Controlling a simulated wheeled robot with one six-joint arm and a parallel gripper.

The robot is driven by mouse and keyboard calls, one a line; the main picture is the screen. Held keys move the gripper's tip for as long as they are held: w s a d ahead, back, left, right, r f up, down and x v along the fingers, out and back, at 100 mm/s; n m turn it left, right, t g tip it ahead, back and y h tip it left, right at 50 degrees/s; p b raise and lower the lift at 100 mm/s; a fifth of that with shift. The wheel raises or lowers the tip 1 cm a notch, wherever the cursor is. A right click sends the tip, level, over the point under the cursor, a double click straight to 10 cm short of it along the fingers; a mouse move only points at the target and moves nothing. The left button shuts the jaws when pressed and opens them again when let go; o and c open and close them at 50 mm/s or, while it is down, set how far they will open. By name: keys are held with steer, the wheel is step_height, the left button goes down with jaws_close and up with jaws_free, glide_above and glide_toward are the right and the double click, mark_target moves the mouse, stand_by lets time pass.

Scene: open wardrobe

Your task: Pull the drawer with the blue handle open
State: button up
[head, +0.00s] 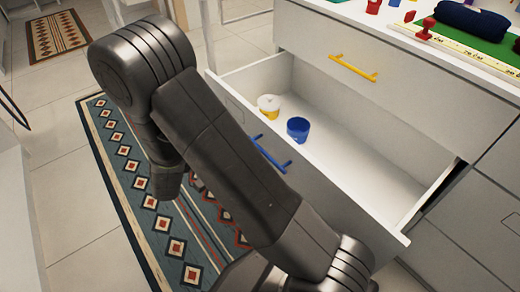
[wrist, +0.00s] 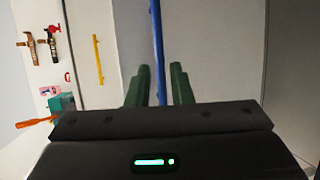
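The drawer (head: 375,165) with the blue handle stands pulled out far in the head view, its white inside showing. Its blue handle (head: 268,153) is on the front panel, partly hidden behind my arm. In the wrist view the blue handle (wrist: 157,45) runs upright in the picture, between the green fingers of my gripper (wrist: 161,85). I cannot tell whether the fingertips reach around the handle. My gripper is hidden behind my arm in the head view.
Inside the drawer are a white-and-yellow cup (head: 268,105) and a blue cup (head: 298,129). Above it is a closed drawer with a yellow handle (head: 353,68). The top (head: 430,45) holds several small items. A patterned rug (head: 135,190) lies on the open floor.

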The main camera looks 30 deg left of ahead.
mark_target(264, 152)
steer(key=p+v, duration=0.1)
steer(key=v, duration=0.6)
steer(key=shift+s+a, duration=0.2)
steer(key=shift+r, duration=0.1)
steer(key=b+x, duration=0.3)
steer(key=x, duration=1)
steer(key=shift+w+d+f, duration=0.2)
steer(key=shift+w+d, duration=0.15)
steer(key=shift+w, duration=0.2)
steer(key=shift+r, duration=0.15)
